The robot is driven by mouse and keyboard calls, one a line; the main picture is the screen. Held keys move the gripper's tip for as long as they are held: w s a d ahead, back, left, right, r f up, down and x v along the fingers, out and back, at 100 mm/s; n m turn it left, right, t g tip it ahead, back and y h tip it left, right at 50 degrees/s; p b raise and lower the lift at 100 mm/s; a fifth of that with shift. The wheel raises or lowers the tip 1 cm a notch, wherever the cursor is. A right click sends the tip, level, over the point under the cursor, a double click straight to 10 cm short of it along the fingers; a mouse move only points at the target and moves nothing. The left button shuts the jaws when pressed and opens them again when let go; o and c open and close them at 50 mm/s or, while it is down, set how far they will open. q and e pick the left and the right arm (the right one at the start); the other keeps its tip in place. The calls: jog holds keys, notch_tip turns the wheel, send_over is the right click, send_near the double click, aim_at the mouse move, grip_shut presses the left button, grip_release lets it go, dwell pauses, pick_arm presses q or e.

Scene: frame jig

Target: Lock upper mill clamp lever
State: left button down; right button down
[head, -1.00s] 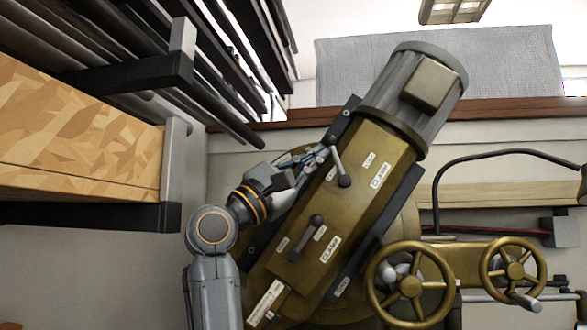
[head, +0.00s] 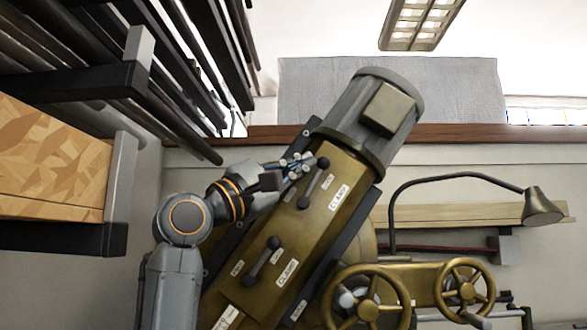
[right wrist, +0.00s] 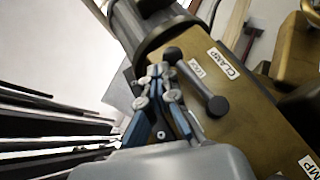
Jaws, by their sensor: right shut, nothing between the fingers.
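The upper clamp lever (head: 314,182) is a dark bar with a knob at each end, on the brass-coloured mill head (head: 345,170), left of the upper CLAMP label. It slants up and to the right, about parallel to the lower clamp lever (head: 262,262). My right gripper (head: 299,164) is shut and empty, its fingertips just left of the lever's upper knob. In the right wrist view the fingers (right wrist: 159,92) lie left of the lever (right wrist: 198,82); whether they touch it is unclear. My left gripper is not in view.
The grey motor (head: 372,112) tops the mill head. Two brass handwheels (head: 366,306) stand at lower right, with a lamp (head: 542,207) behind them. A rack of dark bars (head: 165,95) and a wooden block (head: 50,165) are at left, close to my right arm.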

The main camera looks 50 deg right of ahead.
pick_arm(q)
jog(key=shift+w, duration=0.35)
pick_arm(e)
jog(key=shift+s+d, duration=0.1)
jog(key=shift+d, duration=0.05)
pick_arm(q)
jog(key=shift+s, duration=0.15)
pick_arm(e)
jog(key=v, duration=1.2)
